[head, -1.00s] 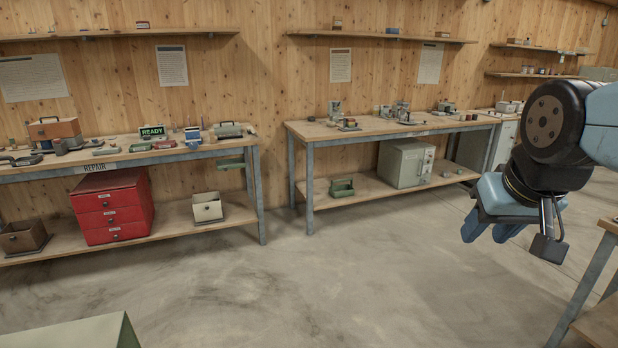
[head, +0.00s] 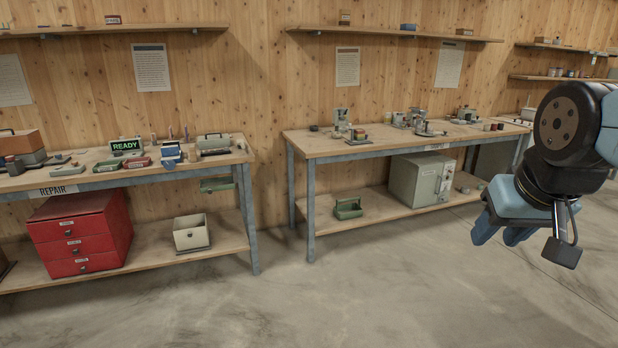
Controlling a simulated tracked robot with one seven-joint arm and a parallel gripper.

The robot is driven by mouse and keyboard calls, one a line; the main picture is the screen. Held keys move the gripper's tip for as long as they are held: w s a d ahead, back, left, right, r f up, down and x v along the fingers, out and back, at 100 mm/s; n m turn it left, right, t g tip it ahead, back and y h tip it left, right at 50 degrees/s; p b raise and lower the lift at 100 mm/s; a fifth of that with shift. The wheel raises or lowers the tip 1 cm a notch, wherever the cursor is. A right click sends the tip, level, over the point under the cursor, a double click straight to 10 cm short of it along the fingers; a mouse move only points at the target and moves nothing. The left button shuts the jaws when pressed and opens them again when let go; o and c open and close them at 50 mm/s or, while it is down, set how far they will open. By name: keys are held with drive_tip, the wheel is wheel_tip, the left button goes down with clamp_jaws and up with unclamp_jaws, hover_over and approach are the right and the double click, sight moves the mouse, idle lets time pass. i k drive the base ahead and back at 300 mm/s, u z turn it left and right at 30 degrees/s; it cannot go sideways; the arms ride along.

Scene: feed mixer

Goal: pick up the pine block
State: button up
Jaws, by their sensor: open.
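I cannot make out a pine block for certain; several small items on the benches and shelves are too small to tell. My gripper (head: 503,236) hangs at the right of the head view, its blue fingers pointing down, apart from both benches. The fingers look open, and nothing shows between them.
The repair bench (head: 110,173) at left holds a green READY sign (head: 126,146) and tools, with red drawers (head: 80,235) and a cream bin (head: 191,233) below. The right bench (head: 340,147) holds small devices, with a grey safe (head: 418,180) below. Concrete floor (head: 390,280) in front is clear.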

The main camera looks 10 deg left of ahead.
sight(192, 148)
drive_tip(key=u, duration=0.1)
drive_tip(key=i, duration=1.15)
drive_tip(key=u, duration=0.35)
drive_tip(key=i, duration=1.05)
drive_tip(key=u, duration=0.65)
drive_tip(key=i, duration=1.5)
drive_tip(key=u, duration=0.4)
